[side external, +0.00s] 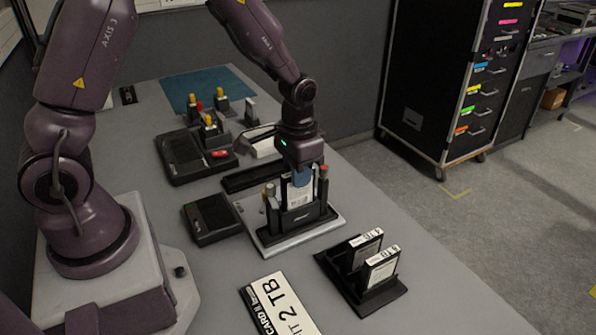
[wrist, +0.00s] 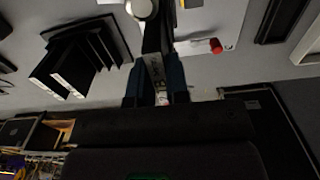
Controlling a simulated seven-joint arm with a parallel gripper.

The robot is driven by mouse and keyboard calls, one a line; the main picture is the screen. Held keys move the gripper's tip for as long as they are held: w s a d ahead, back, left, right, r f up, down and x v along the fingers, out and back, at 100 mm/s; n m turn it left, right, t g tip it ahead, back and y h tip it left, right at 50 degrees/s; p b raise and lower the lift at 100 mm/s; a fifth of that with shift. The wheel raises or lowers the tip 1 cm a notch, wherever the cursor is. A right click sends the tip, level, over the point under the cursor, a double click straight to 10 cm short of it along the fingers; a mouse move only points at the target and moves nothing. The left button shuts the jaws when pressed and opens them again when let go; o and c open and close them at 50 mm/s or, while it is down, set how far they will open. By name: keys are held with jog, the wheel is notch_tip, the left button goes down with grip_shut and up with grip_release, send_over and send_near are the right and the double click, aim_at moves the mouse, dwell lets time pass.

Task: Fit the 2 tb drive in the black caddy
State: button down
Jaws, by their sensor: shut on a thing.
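My gripper (side external: 303,174) is shut on a drive (side external: 299,195) with a white label, held upright on the metal-coloured base plate. The drive's lower part is hidden behind the front wall of the black caddy (side external: 297,221); I cannot tell how deep it sits. In the wrist view the blue fingers (wrist: 158,82) close on the drive's narrow edge (wrist: 155,66), whose print is too small to read. A white card (side external: 284,306) reading "2 TB" lies at the front of the table.
A black rack (side external: 365,303) holds two other drives upright, right of the caddy. A red-topped post (side external: 323,171) stands close beside my gripper. A small black box (side external: 211,219) lies left of the plate. Trays with yellow-topped parts (side external: 194,157) stand behind.

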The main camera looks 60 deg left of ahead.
jog(key=shift+f, duration=0.15)
jog(key=shift+f, duration=1.05)
jog(key=shift+f, duration=0.25)
jog(key=shift+f, duration=0.45)
jog(key=c, duration=0.7)
grip_release()
